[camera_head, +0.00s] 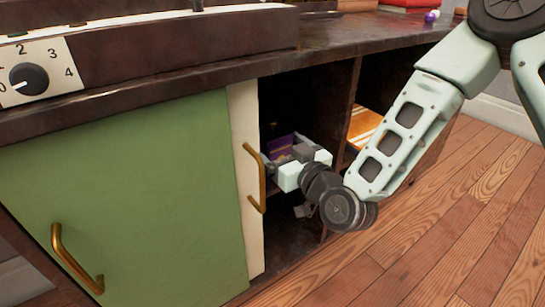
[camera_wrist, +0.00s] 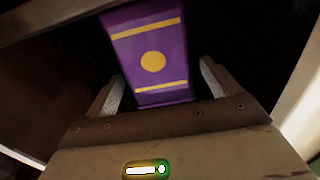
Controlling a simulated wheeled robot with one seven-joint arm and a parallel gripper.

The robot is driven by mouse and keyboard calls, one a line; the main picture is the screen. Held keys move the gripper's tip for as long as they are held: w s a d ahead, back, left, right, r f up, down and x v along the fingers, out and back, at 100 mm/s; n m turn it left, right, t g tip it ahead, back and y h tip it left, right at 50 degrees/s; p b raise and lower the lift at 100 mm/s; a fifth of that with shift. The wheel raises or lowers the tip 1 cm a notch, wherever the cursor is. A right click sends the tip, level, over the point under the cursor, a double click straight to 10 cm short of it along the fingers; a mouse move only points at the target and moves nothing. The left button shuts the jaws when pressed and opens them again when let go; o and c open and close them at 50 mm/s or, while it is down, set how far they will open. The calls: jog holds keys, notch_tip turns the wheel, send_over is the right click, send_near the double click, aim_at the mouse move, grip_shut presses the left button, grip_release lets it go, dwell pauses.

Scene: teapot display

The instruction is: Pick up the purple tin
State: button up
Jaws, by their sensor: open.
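The purple tin (camera_wrist: 150,40) stands in the dark cupboard and has yellow bands and a yellow disc. In the wrist view it is straight ahead, its lower part between the two fingers of my gripper (camera_wrist: 160,88). The fingers are apart, one on each side of the tin. I see a dark gap by the right finger; contact on the left is unclear. In the head view the tin (camera_head: 280,146) shows partly in the open compartment, with my gripper (camera_head: 276,166) reaching in front of it and hiding part of it.
A cream door edge with a brass handle (camera_head: 255,178) is close left of my gripper. A green door (camera_head: 130,200) is further left. The dark counter (camera_head: 340,45) overhangs the compartment. A divider (camera_head: 343,110) stands to the right. The wooden floor (camera_head: 440,240) at right is clear.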

jog(key=b+x, duration=0.1)
jog(key=x, duration=0.2)
jog(key=b+x, duration=0.1)
jog(key=shift+w+a+f+b, duration=0.1)
jog(key=shift+w+f+b, duration=0.1)
jog(key=shift+f+b, duration=0.15)
jog(key=shift+w+a+r, duration=0.15)
jog(key=shift+w, duration=0.1)
jog(key=shift+c, duration=0.3)
jog(key=c, duration=1.2)
jog(key=shift+o, duration=0.2)
